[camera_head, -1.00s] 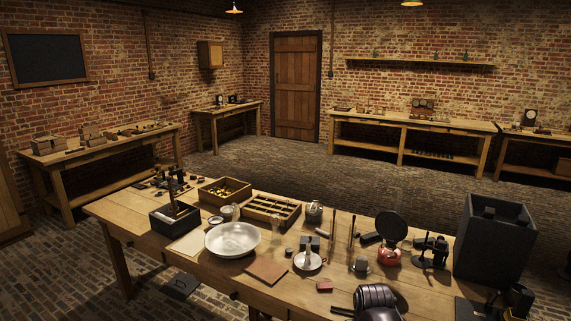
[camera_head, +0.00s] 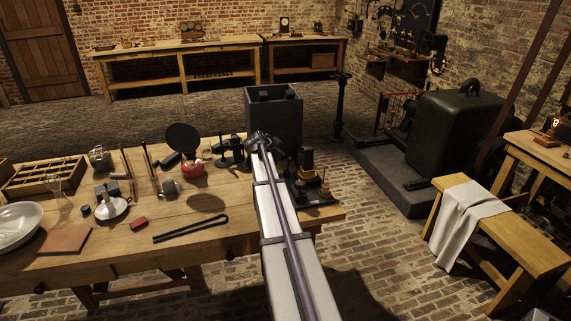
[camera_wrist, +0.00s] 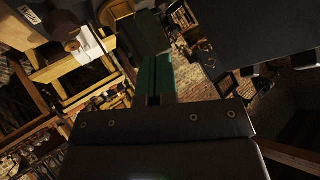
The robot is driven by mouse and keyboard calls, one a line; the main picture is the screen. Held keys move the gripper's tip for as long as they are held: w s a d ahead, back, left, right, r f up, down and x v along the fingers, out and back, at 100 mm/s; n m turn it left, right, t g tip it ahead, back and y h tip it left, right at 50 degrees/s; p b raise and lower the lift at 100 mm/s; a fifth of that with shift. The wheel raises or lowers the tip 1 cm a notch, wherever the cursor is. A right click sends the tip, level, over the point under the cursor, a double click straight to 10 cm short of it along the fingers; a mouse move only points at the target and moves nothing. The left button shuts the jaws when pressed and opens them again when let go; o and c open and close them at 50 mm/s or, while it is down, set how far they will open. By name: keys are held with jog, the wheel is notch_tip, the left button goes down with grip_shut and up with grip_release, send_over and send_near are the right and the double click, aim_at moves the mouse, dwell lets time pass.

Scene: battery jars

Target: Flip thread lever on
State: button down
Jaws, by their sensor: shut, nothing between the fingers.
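My arm reaches over the right end of the workbench in the head view, with its dark wrist (camera_head: 258,140) near the dark grey box. My gripper (camera_wrist: 154,62) shows in the wrist view as two green-faced fingers side by side, shut with nothing between them. A small dark apparatus with brass parts (camera_head: 308,178) stands just right of my arm on the bench corner. I cannot make out which part is a thread lever. A wall panel with dials and switches (camera_head: 402,28) stands at the back right.
The workbench (camera_head: 120,245) holds a red lamp with a dark disc (camera_head: 190,160), black tongs (camera_head: 190,230) and a white dish (camera_head: 112,207). The open grey box (camera_head: 285,112) stands behind my arm. A large dark machine (camera_head: 455,135) and a cloth-draped bench (camera_head: 470,215) are at right.

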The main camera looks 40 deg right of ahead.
jog(key=m, duration=0.1)
jog(key=b, duration=0.9)
send_near(289, 158)
jog(key=x, duration=0.7)
jog(key=shift+s+a+f, duration=0.1)
jog(key=shift+f, duration=0.1)
jog(key=shift+d+f, duration=0.1)
jog(key=shift+d, duration=0.2)
jog(key=shift+s+d, duration=0.4)
jog(key=shift+d, duration=0.35)
jog(key=shift+w+a, duration=0.1)
